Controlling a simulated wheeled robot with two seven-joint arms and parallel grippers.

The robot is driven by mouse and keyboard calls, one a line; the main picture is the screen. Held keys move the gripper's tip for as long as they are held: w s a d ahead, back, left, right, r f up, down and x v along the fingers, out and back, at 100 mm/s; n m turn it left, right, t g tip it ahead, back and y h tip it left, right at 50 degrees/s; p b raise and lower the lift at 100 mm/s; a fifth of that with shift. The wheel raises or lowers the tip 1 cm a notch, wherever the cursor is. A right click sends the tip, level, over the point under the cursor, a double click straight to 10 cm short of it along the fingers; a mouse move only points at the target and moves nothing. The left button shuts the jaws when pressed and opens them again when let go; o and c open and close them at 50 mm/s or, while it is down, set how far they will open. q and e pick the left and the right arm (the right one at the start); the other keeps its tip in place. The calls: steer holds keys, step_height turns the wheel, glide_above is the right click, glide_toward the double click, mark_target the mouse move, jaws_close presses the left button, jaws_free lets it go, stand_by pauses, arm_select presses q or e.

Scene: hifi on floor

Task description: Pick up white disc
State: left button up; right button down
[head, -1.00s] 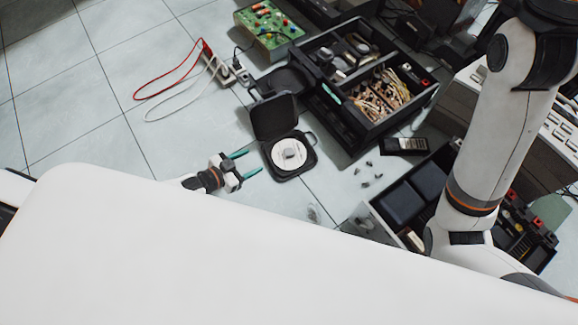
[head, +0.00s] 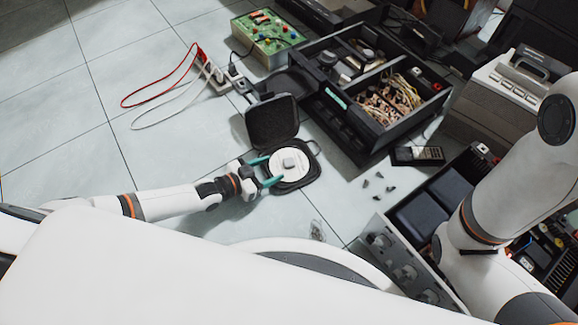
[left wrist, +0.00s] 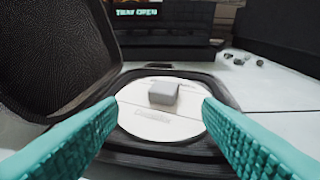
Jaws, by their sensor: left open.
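The white disc (head: 284,166) lies flat in an open black case (head: 302,182) on the tiled floor, with a small grey block (head: 289,162) on its middle. The disc also fills the centre of the left wrist view (left wrist: 142,122), with the block (left wrist: 163,93) on top. My left gripper (head: 267,171) is open and empty, its teal fingers at the disc's near left side. In the left wrist view the fingers (left wrist: 160,125) stand on either side of the disc, and I cannot tell if they touch it. My right gripper is out of view; only my right arm shows.
The case's raised lid (head: 272,122) stands at the back left of the disc. Behind is a black bin (head: 371,130) with cables. A dark remote (head: 418,155) and several small bits (head: 377,186) lie to the right. The floor at left is clear except for red and white cables (head: 160,100).

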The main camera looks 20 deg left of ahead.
mark_target(286, 163)
arm_select(q)
steer(key=b+x, duration=0.3)
steer(key=shift+w+d, duration=0.1)
steer(key=shift+d, duration=0.25)
steer(key=shift+w+d+b, duration=0.25)
steer(key=shift+w+b, duration=0.05)
steer(key=shift+w+d, duration=0.15)
steer(key=shift+w, duration=0.05)
jaws_close()
